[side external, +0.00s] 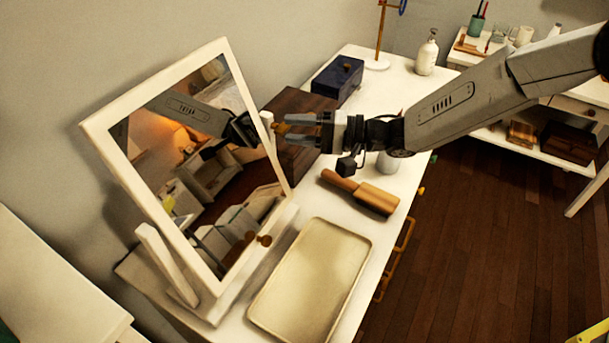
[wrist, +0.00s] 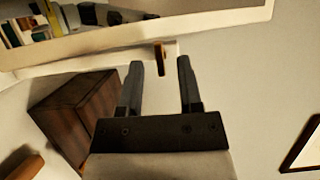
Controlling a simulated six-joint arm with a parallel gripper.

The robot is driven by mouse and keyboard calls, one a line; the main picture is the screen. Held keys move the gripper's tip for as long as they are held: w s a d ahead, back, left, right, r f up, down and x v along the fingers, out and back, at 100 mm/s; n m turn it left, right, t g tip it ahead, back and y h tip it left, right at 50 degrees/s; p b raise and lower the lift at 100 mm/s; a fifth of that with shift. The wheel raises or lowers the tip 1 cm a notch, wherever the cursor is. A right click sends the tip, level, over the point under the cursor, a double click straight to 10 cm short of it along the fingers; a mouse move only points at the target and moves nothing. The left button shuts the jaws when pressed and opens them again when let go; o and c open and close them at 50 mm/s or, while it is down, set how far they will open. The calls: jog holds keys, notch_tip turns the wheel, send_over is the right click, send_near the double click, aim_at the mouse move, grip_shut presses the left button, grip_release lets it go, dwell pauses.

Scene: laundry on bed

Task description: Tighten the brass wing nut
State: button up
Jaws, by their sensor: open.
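The brass wing nut (side external: 281,128) is at the far side of the white-framed tilting mirror (side external: 110,150). In the wrist view the wing nut (wrist: 159,55) looks upright and narrow, against the white mirror frame (wrist: 100,50). My gripper (side external: 287,128) is open, with one finger to each side of the nut. In the wrist view my gripper (wrist: 160,65) has visible gaps on both sides of the nut, which lies near the fingertips. A second brownish knob (side external: 264,240) shows on the mirror's near side.
A dark wooden box (side external: 298,104) stands close beside my gripper; it also shows in the wrist view (wrist: 75,110). A wooden brush (side external: 362,192) and a cream tray (side external: 312,280) lie on the white table. A navy box (side external: 337,78) and a white bottle (side external: 427,55) stand farther back.

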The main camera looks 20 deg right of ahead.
jog(key=v, duration=0.6)
jog(key=shift+d, duration=0.1)
dwell(0.3)
jog(key=s+d+f+n+t+h, duration=0.1)
jog(key=d+f+t+h, duration=0.2)
jog(key=d+h, duration=1.3)
jog(key=s+d+f+n+g, duration=0.1)
jog(key=s+d+g, duration=0.2)
jog(key=s+d, duration=0.3)
jog(key=s+d+f+n+g, duration=0.2)
jog(key=s+d+g, duration=0.2)
jog(key=s, duration=0.9)
jog(key=d, duration=0.3)
jog(key=shift+n+h, duration=0.3)
